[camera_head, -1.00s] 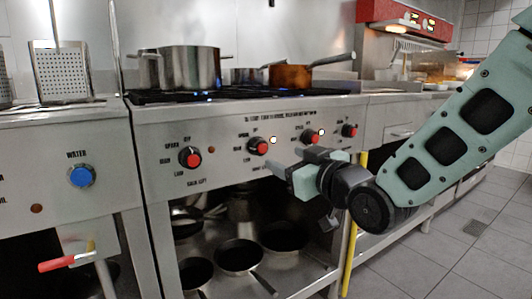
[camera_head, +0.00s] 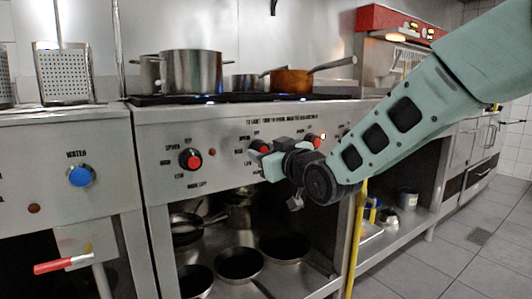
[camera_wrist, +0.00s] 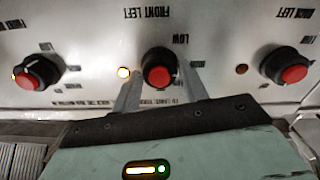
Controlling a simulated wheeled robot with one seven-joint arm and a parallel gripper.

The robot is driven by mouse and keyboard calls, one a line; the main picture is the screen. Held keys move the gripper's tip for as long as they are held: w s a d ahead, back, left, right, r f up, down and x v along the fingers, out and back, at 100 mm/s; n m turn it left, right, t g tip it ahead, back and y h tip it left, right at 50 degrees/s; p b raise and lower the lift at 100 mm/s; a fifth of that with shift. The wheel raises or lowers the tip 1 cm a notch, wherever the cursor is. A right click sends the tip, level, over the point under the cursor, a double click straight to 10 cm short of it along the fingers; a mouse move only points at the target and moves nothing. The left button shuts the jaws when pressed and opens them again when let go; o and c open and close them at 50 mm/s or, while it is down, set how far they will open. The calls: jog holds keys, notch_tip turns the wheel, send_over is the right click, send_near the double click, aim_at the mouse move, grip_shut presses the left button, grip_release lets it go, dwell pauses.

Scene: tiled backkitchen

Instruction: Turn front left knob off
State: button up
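The front left knob (camera_head: 258,146) is the second from the left on the stove panel, red-faced with a black body. In the wrist view, which is upside down, the same knob (camera_wrist: 160,72) stands at the middle under inverted "FRONT LEFT" lettering. My gripper (camera_wrist: 160,88) is open, with one finger on each side of the knob. In the head view my gripper (camera_head: 265,158) is at the panel and partly covers the knob. I cannot tell whether the fingers touch it.
The back left knob (camera_head: 190,159) is to the left; it also shows in the wrist view (camera_wrist: 288,68). Another knob (camera_wrist: 38,72) is on the other side. Pots (camera_head: 191,72) and a copper pan (camera_head: 291,81) stand on the stove. Pans (camera_head: 238,264) lie on the shelf below.

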jog(key=c, duration=0.5)
jog(key=shift+m, duration=0.3)
jog(key=shift+w+d+f+m+p, duration=0.1)
jog(key=shift+m+p, duration=0.95)
jog(key=shift+m, duration=3.25)
jog(key=shift+d+m+p, duration=0.1)
jog(key=shift+m+p, duration=0.95)
jog(key=shift+m, duration=3.25)
jog(key=o, duration=1)
